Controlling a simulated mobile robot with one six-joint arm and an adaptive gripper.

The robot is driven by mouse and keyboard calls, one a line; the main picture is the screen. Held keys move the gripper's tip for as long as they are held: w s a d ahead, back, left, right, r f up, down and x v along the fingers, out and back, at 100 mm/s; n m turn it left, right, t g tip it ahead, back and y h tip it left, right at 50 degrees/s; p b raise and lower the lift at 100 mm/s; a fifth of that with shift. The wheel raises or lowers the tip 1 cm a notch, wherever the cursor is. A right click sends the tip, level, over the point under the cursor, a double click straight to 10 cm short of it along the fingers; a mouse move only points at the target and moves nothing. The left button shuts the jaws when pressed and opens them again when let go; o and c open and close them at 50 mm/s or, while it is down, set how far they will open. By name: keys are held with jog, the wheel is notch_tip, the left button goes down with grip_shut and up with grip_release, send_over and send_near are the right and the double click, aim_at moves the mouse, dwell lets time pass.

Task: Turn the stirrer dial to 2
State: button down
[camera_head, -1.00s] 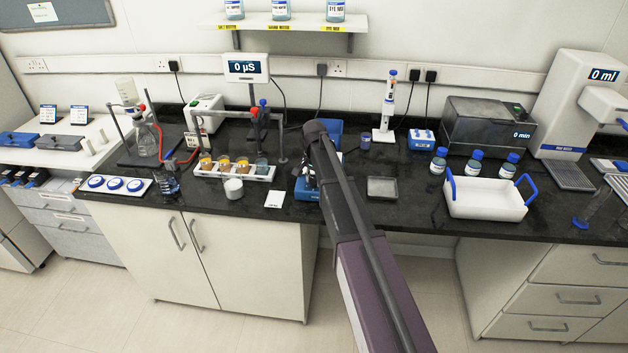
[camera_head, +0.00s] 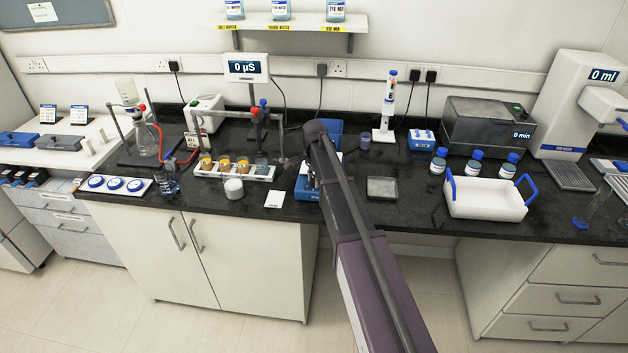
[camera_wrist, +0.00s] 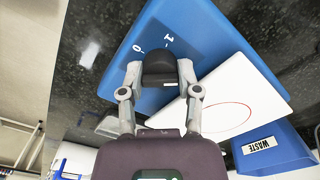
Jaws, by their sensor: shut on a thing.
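The stirrer is a blue box (camera_wrist: 185,30) with a white top plate (camera_wrist: 235,95) that bears a thin red ring. It fills the middle of the wrist view. Its black dial (camera_wrist: 160,68) stands on the blue face, with white marks "1" and "0" printed beside it. My gripper (camera_wrist: 160,80) has a finger on each side of the dial and is shut on it. The mark 2 and the dial's pointer cannot be made out. In the head view the blue stirrer (camera_head: 305,188) shows only in part behind my arm, and my gripper is hidden there.
A blue bin labelled WASTE (camera_wrist: 275,145) stands beside the stirrer. In the head view a grey square tray (camera_head: 382,188) lies to the right and a white card (camera_head: 275,199) to the left. A rack with several small cups (camera_head: 235,172) stands further left.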

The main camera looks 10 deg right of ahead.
jog(key=c, duration=0.6)
grip_release()
jog(key=shift+n, duration=0.4)
